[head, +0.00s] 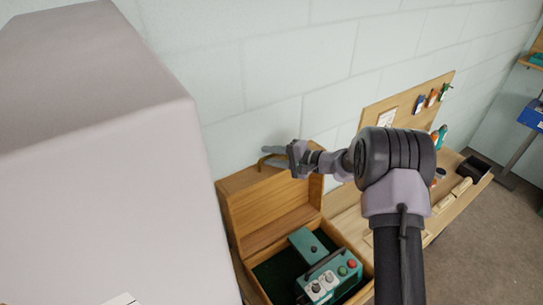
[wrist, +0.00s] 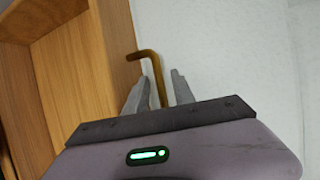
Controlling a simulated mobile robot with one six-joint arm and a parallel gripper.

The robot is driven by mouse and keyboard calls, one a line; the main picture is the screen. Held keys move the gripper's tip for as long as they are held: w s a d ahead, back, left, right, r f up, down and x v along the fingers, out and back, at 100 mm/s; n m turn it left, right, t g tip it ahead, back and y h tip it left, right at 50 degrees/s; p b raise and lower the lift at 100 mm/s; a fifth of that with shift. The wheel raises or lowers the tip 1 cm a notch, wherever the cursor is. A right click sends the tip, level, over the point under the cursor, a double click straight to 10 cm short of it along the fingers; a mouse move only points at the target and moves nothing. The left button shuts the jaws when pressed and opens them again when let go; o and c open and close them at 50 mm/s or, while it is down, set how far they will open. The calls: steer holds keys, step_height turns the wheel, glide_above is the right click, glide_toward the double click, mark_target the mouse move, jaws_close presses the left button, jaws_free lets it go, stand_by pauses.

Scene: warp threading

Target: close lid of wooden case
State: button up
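A wooden case (head: 246,282) stands by the wall with its lid (head: 268,208) raised, the lid's inside facing the case's opening. A bent brass handle (head: 262,163) is on the lid's outer edge; it also shows in the wrist view (wrist: 148,54). My gripper (head: 273,156) is at the top of the lid. In the wrist view my gripper (wrist: 160,78) has its fingers apart, with the handle's bar between them and gaps visible on both sides. Whether a finger touches the handle cannot be told.
A teal device (head: 325,278) with buttons and switches sits inside the case. A wooden bench (head: 450,212) with a pegboard (head: 405,102) of tools stands to the right. A large pale block (head: 110,170) fills the left. The pale brick wall (head: 270,70) is close behind the lid.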

jaws_close()
stand_by(1.2)
